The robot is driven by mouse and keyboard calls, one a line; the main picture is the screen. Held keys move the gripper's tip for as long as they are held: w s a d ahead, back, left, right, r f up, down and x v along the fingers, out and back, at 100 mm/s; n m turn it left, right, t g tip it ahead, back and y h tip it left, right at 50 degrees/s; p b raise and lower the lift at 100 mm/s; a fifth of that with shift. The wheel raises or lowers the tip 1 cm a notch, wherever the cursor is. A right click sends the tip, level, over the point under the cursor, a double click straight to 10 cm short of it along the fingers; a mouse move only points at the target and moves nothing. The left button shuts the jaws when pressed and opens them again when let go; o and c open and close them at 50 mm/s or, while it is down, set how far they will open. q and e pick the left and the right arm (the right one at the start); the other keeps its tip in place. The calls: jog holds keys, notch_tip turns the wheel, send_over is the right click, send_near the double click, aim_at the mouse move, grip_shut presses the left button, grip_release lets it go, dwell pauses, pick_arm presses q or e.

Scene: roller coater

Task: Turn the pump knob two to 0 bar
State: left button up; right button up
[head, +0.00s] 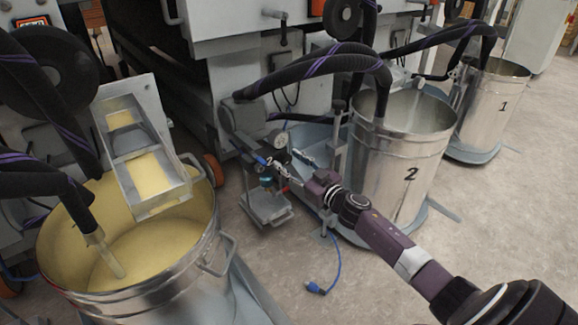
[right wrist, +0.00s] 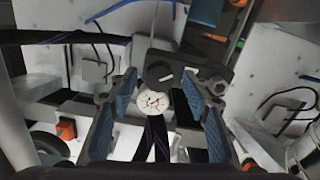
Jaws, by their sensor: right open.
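The pump marked 2 (head: 268,180) stands between the yellow-filled vat and drum 2 in the head view. A round white gauge (head: 281,141) sits on its upper part. My right gripper (head: 283,160) is open in front of the pump, its fingers pointing at it. In the right wrist view the open blue-padded fingers (right wrist: 158,86) are spread on either side of the white gauge face (right wrist: 153,103). A dark round part, perhaps the knob (right wrist: 160,72), shows just above the gauge, between the fingertips. I cannot read the gauge. My left gripper is not in view.
Metal drum 2 (head: 400,170) stands right of the pump, with drum 1 (head: 490,105) farther back. The vat of yellow liquid (head: 210,215) is at left. Thick black hoses (head: 330,62) pass above the pump. A blue cable (head: 337,262) lies on the floor.

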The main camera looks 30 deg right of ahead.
jog(key=shift+w, duration=0.3)
jog(key=shift+c, duration=0.2)
jog(key=c, duration=1.1)
